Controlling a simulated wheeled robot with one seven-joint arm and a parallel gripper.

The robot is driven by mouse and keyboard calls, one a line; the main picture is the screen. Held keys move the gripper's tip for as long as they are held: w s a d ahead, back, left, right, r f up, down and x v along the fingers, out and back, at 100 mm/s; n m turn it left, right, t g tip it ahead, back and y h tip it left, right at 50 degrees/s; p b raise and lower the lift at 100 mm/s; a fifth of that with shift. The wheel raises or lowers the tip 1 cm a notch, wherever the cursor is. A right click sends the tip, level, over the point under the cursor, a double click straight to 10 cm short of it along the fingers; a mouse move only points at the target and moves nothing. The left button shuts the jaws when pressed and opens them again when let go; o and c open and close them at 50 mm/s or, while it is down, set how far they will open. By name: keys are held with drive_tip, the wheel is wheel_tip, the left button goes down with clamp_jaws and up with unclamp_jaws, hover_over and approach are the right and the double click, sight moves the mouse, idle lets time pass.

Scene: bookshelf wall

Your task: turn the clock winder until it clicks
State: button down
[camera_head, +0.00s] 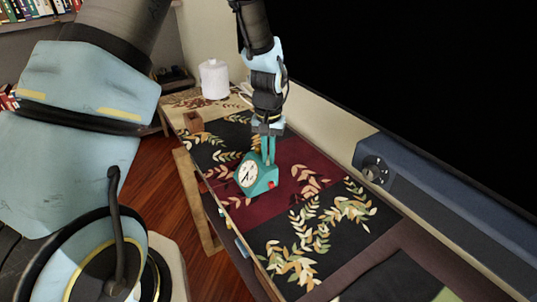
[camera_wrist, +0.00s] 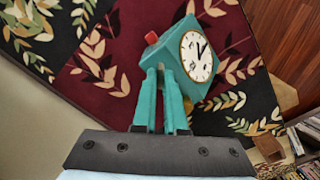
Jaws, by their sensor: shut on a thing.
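A teal block-shaped clock (camera_head: 262,184) with a white round dial (camera_head: 247,174) stands on the patterned cloth. A small red part (camera_head: 272,184) sticks out from its side. The clock also shows in the wrist view (camera_wrist: 172,48), with its dial at the upper right. My gripper (camera_head: 268,160) reaches down from above to the clock's back. In the wrist view its two teal fingers (camera_wrist: 158,73) are close together against the clock. The winder between the fingertips is hidden by them. A small gold part shows beside the fingers.
The leaf-patterned cloth (camera_head: 325,225) in black and dark red covers a long table. A white lidded jar (camera_head: 214,80) and a small wooden block (camera_head: 193,122) stand farther back. A long dark blue box (camera_head: 440,205) lies along the right side. Cloth in front of the clock is clear.

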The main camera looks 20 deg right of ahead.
drive_tip(key=m, duration=0.6)
drive_tip(key=shift+r+p, duration=0.1)
drive_tip(key=shift+p, duration=0.25)
drive_tip(key=m+p, duration=0.1)
drive_tip(key=m, duration=0.5)
drive_tip(key=m+p, duration=0.3)
drive_tip(key=m, duration=0.3)
drive_tip(key=m+p, duration=0.2)
drive_tip(key=m, duration=0.3)
drive_tip(key=shift+m+p, duration=0.4)
drive_tip(key=c, duration=1)
unclamp_jaws()
drive_tip(key=shift+o, duration=0.2)
wheel_tip(320, 180, up, 11)
drive_tip(key=b, duration=0.1)
